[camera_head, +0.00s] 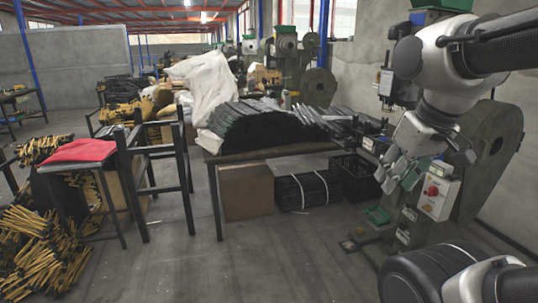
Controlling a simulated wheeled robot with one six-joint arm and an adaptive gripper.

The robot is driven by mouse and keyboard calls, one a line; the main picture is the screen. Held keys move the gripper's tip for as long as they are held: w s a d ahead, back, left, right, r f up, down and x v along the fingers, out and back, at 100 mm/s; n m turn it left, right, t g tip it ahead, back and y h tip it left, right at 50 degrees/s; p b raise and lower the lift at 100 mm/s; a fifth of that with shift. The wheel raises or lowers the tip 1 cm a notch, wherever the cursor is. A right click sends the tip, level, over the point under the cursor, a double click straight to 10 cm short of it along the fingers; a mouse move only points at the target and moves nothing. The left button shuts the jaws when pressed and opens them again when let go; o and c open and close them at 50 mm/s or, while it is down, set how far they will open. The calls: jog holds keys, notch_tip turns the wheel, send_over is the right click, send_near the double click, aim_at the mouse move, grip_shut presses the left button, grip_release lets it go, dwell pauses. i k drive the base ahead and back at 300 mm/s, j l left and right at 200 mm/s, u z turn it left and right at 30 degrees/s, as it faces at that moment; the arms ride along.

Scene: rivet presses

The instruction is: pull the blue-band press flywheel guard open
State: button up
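A grey-green press (430,238) stands at the right, close to me. Its large round flywheel guard (501,130) is on its right side, partly covered by my arm. I cannot make out a blue band on it, and no gap shows that tells whether the guard is open. My gripper (398,182) points down in front of the press, left of the guard. Its pale green-grey fingers look spread, with nothing seen between them. They overlap the press body in the picture, and I cannot tell whether they touch it.
A table (270,151) piled with dark strips stands to the left, with a black crate (353,177) and a cardboard box (246,192) below. The floor in the front middle is clear.

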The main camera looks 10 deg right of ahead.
aim_at(480, 177)
jog(key=i+l+z, duration=0.1)
jog(key=i+z, duration=0.4)
jog(key=i, duration=0.15)
jog(key=i+j+z, duration=0.2)
jog(key=i+z, duration=0.3)
jog(key=i, duration=0.15)
jog(key=i+l+z, duration=0.65)
jog(key=i, duration=0.15)
jog(key=i+l, duration=0.15)
jog(key=l, duration=0.15)
jog(key=i+l, duration=0.25)
jog(key=l, duration=0.3)
